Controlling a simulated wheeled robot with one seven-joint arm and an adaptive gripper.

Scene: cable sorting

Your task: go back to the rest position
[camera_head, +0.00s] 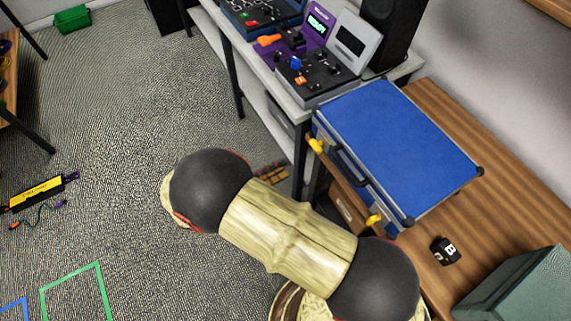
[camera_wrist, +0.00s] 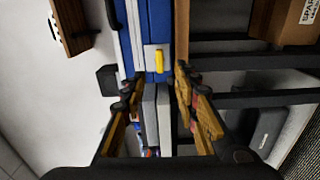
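My gripper (camera_wrist: 155,80) shows in the wrist view with its two fingers spread apart. It is open, and nothing is held between the fingers. Beyond the fingertips is the blue case (camera_wrist: 158,20) with a yellow latch; I cannot tell the exact distance. In the head view my arm crosses the lower middle, and my gripper is not visible there. The blue case (camera_head: 395,140) lies shut on the wooden table in the head view.
A grey desk with control boxes (camera_head: 315,75) and a black speaker (camera_head: 393,30) stands behind the case. A small black cube (camera_head: 445,251) and a grey-green box (camera_head: 525,290) are on the wooden table (camera_head: 515,205). Carpet (camera_head: 120,130) at left is mostly clear.

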